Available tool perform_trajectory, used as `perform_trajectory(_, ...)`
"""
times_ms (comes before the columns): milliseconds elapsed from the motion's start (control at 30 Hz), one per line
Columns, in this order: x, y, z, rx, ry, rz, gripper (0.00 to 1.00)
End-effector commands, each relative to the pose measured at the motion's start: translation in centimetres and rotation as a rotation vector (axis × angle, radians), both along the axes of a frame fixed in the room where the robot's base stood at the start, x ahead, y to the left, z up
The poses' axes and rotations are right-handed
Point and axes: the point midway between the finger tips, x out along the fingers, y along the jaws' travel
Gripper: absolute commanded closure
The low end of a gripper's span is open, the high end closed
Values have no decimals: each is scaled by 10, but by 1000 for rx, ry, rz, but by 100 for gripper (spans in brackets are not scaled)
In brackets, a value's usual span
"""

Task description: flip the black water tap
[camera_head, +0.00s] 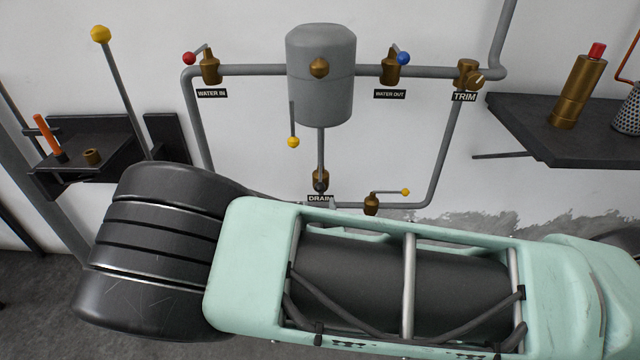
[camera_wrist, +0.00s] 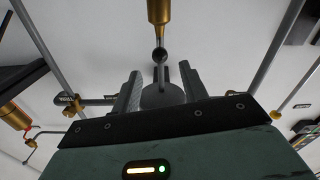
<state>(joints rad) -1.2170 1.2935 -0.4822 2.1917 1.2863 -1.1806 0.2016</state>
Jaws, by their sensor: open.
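The black water tap (camera_head: 320,184) is a small dark knob on a brass valve body (camera_head: 321,176), on the pipe under the grey tank, just above the DRAIN label. In the wrist view a black ball (camera_wrist: 159,55) hangs on a short stem from a brass body (camera_wrist: 158,11) and appears to be this tap. My gripper (camera_wrist: 160,76) is open, its two dark fingers apart. The ball shows just beyond the fingertips, roughly centred between them; no contact is visible. The gripper is hidden behind my arm in the head view.
The grey tank (camera_head: 321,78) hangs on the wall. Red (camera_head: 189,58), blue (camera_head: 403,58) and yellow (camera_head: 293,142) knobs sit on levers nearby. A low brass valve (camera_head: 371,204) is right of the tap. Dark shelves stand left (camera_head: 88,170) and right (camera_head: 560,140).

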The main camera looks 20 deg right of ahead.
Motion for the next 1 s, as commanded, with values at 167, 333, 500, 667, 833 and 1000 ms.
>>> perform_trajectory(167,35,-14,0,-1,-1,-2,56)
perform_trajectory(333,63,-25,1,0,-1,-2,56)
perform_trajectory(500,80,-31,0,0,0,-1,56)
perform_trajectory(667,86,-33,0,0,1,1,56)
perform_trajectory(833,86,-33,0,0,1,1,56)
perform_trajectory(1000,86,-33,0,0,1,0,84)
